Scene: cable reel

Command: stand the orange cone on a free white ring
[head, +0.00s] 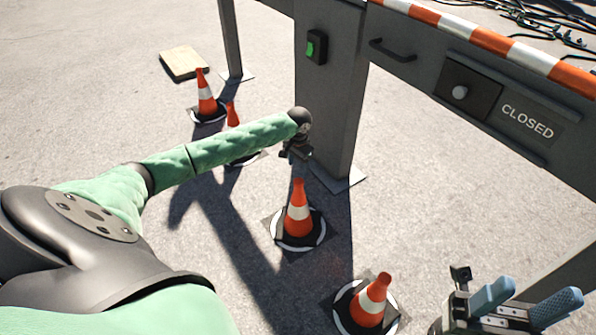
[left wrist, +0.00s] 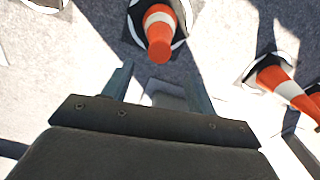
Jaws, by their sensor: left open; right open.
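An orange cone (head: 299,217) with a white band stands on a white ring (head: 323,232) below my left gripper (head: 297,155). That gripper is open and empty, apart from the cone. In the left wrist view the cone (left wrist: 160,32) is just beyond the open fingers (left wrist: 160,86). Another orange cone (head: 371,303) stands on a ring nearer me. Two more, a far one (head: 205,95) and one partly behind my left arm (head: 233,117), stand at the back left. My right gripper (head: 524,306) is open and empty at the lower right. A white ring edge (left wrist: 47,4) is cut off in the left wrist view.
A grey post (head: 327,110) with a green-lit box (head: 316,46) stands just behind the left gripper. A striped barrier (head: 500,95) marked CLOSED spans the upper right. A flat tan slab (head: 184,63) lies at the far left. Cables (head: 540,18) lie beyond the barrier.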

